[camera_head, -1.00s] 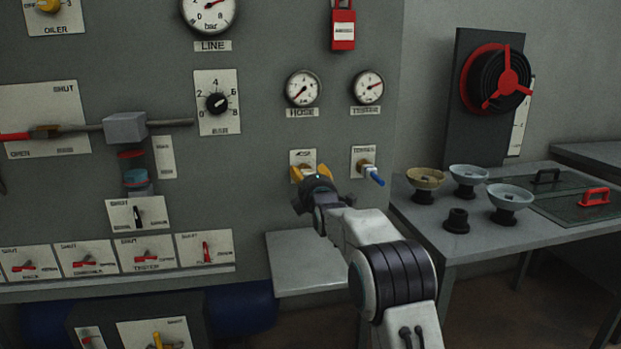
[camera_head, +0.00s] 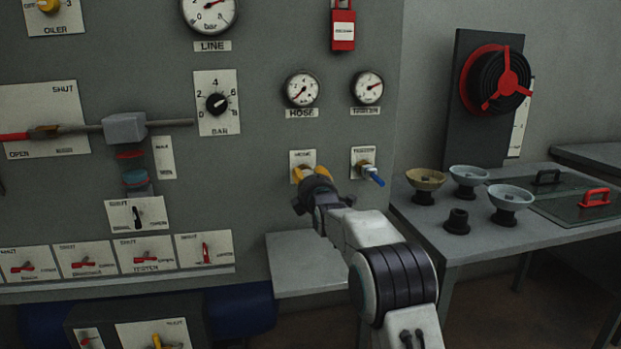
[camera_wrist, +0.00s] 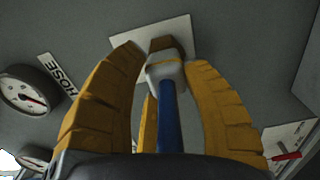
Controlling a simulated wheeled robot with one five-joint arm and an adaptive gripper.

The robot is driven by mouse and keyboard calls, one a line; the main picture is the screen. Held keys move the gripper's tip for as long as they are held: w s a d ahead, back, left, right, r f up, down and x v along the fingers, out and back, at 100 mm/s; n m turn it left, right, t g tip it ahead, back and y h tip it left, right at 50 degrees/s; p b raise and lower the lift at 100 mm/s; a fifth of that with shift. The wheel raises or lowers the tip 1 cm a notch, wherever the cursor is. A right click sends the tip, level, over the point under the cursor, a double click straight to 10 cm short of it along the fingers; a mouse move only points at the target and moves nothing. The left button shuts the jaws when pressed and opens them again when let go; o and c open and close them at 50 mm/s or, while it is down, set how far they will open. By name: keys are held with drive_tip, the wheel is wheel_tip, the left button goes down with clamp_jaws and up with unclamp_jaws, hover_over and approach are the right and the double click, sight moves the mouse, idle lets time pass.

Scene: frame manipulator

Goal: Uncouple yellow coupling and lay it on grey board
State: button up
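The coupling (camera_wrist: 165,72) is on the panel under the HOSE gauge. In the wrist view it has a brown fitting, a pale collar with a thin yellow band and a blue stem (camera_wrist: 170,118) pointing at me. My gripper (camera_head: 309,173) is at the panel. In the wrist view its yellow fingers (camera_wrist: 167,58) are apart on either side of the coupling, tips close to the collar; firm contact does not show. In the head view my wrist hides most of the coupling. A grey board (camera_head: 300,275) juts out below, bare where visible.
A second coupling with a blue stem (camera_head: 369,174) sticks out just right of my gripper. A red tag (camera_head: 343,32) hangs above the gauges. The right table (camera_head: 470,240) holds bowls (camera_head: 468,174), a dark cup (camera_head: 457,221) and handled plates (camera_head: 565,205).

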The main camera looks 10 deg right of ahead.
drive_tip(key=shift+w+r, duration=0.1)
drive_tip(key=shift+w, duration=0.05)
drive_tip(key=c, duration=0.3)
drive_tip(key=shift+c, duration=0.3)
drive_tip(key=shift+a+f+b, duration=0.2)
drive_tip(key=shift+a+b, duration=0.05)
drive_tip(key=shift+b, duration=0.45)
drive_tip(key=shift+f+b, duration=0.25)
drive_tip(key=shift+b, duration=0.2)
drive_tip(key=shift+c, duration=0.2)
drive_tip(key=shift+s+a+f+b, duration=0.1)
drive_tip(key=shift+s+f+b, duration=0.2)
drive_tip(key=shift+f+b, duration=0.25)
clamp_jaws()
unclamp_jaws()
drive_tip(key=shift+s+d+r+b, duration=0.15)
drive_tip(key=shift+s+b, duration=0.25)
drive_tip(key=shift+s+d+r+b, duration=0.1)
drive_tip(key=shift+s+b, duration=0.25)
drive_tip(key=shift+s, duration=0.05)
drive_tip(key=shift+s+b, duration=1)
drive_tip(key=shift+s, duration=0.05)
drive_tip(key=shift+r, duration=0.1)
drive_tip(key=shift+s, duration=0.15)
